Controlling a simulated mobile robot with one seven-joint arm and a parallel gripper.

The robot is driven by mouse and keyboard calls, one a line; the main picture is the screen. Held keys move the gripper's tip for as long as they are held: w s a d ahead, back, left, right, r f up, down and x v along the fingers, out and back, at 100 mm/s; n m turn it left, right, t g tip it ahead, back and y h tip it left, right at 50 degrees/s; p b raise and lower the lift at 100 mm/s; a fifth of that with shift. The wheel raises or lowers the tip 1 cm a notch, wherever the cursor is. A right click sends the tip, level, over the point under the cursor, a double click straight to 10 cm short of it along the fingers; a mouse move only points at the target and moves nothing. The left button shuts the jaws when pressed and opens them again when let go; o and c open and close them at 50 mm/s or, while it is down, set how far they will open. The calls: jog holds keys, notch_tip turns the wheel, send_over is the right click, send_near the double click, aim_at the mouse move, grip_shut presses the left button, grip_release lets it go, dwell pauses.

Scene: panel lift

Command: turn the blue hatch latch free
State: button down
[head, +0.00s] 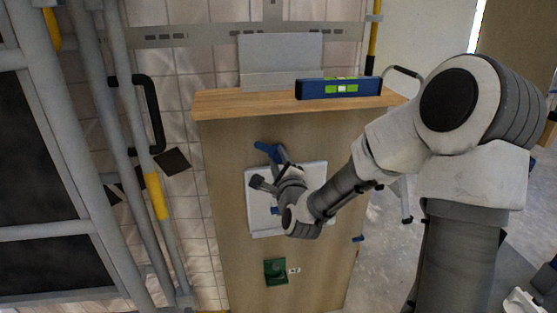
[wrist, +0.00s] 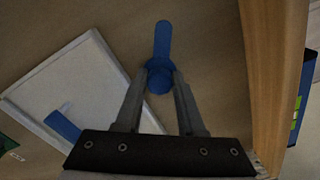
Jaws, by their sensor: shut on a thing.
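The blue hatch latch (head: 266,149) sits on the wooden panel face, just above the white hatch (head: 257,220). In the wrist view the latch (wrist: 162,40) shows a long arm pointing up in the picture and a round hub between my fingertips. My gripper (wrist: 160,80) is shut on the latch near its hub; in the head view my gripper (head: 279,155) partly hides it. The white hatch also shows in the wrist view (wrist: 75,75), with a blue handle (wrist: 63,125) on it. My wrist covers part of the hatch in the head view.
A blue level (head: 310,90) and a grey plate (head: 280,55) rest on the wooden top (head: 235,103). A green fitting (head: 275,272) is low on the panel. Grey rails with a black handle (head: 155,115) stand at left.

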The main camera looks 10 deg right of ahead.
jog(key=shift+r, duration=0.1)
jog(key=c, duration=0.5)
grip_release()
jog(key=shift+s, duration=0.15)
